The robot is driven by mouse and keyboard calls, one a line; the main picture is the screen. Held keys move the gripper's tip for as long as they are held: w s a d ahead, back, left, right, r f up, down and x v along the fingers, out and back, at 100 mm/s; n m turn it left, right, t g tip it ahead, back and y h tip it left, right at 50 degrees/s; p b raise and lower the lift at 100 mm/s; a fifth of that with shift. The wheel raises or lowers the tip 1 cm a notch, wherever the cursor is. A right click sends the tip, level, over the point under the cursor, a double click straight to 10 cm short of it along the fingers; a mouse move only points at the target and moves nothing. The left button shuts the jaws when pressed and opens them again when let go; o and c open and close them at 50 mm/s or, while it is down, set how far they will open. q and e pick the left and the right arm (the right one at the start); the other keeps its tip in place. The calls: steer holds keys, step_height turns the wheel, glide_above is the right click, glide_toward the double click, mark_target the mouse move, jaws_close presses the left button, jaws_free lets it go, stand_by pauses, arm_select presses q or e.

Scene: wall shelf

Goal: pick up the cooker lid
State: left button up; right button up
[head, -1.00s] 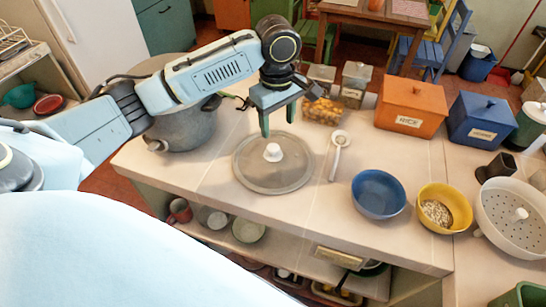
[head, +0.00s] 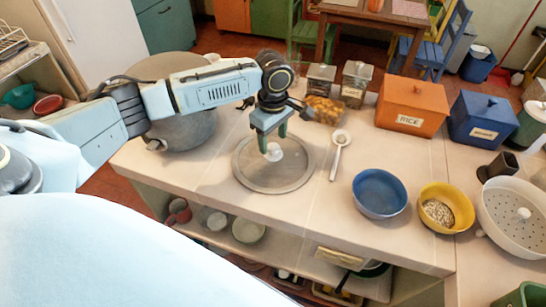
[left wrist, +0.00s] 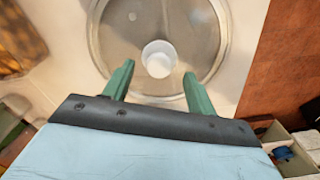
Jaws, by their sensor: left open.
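The cooker lid (head: 250,176) is a round, greyish glass-like disc with a pale rim and a white knob (head: 274,152). It lies flat on the counter. In the left wrist view the lid (left wrist: 115,40) fills the upper middle, with its white knob (left wrist: 158,59) just beyond the fingertips. My left gripper (head: 271,141) has green fingers pointing down over the knob. In the left wrist view the gripper (left wrist: 158,75) is open, with the knob between and slightly ahead of the fingers, and a gap on each side. My right gripper does not show.
A large grey pot (head: 185,130) stands behind my left arm. A white spoon (head: 339,152) lies right of the lid. A blue bowl (head: 379,196), a yellow bowl (head: 446,222) and an orange rice box (head: 412,104) stand further right. The counter front (head: 300,215) is clear.

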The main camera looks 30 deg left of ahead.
arm_select(q)
step_height(320, 180, down, 2)
steer(key=shift+f, duration=0.2)
jaws_close()
steer(key=shift+w, duration=0.1)
